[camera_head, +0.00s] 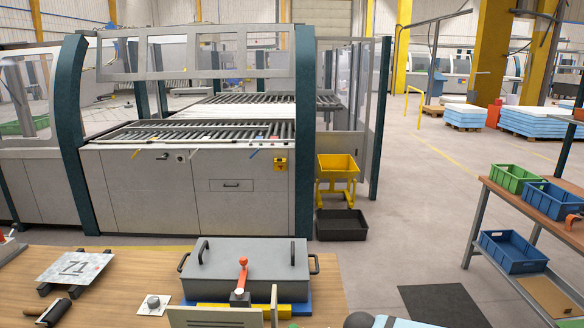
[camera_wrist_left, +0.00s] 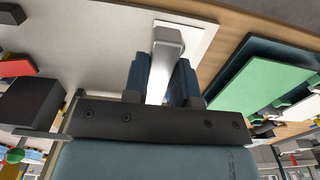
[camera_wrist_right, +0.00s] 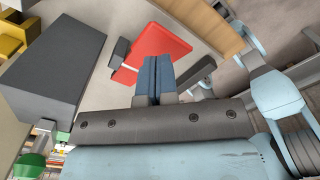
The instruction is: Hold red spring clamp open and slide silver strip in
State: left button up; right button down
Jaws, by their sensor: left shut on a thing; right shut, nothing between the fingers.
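In the left wrist view my left gripper (camera_wrist_left: 158,62) is shut on a silver-grey bar (camera_wrist_left: 167,40), apparently the silver strip. Its rounded end shows beyond the blue fingers, in front of a white plate. In the right wrist view my right gripper (camera_wrist_right: 157,60) is shut and empty. Its fingertips lie just in front of a flat red piece (camera_wrist_right: 160,48) with a dark block at its left edge; I cannot tell whether they touch or whether this is the spring clamp. In the head view a red-handled clamp (camera_head: 243,272) stands before the grey lidded box. Neither gripper shows clearly there.
The grey box (camera_head: 210,267) with black handles fills the middle of the wooden bench. A plate marked 71 (camera_head: 76,267), a black roller (camera_head: 53,312) and a white square with a knob (camera_head: 155,306) lie left. A shelf with bins (camera_head: 510,251) stands right.

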dwell(0.4)
pick_arm(q)
jog(key=w+d+f+n, duration=0.1)
jog(key=w+d+n, duration=0.3)
jog(key=d+n, duration=0.2)
jog(key=w+d+f+n, duration=0.1)
jog(key=w+d+n, duration=0.4)
jog(key=d+n, duration=0.1)
jog(key=w+d+f+n, duration=0.2)
jog(key=w+d+n, duration=0.2)
jog(key=d+n, duration=0.2)
jog(key=shift+w+d, duration=0.1)
jog(key=shift+w, duration=0.1)
jog(key=shift+f, duration=2.6)
pick_arm(e)
jog(key=shift+f, duration=0.1)
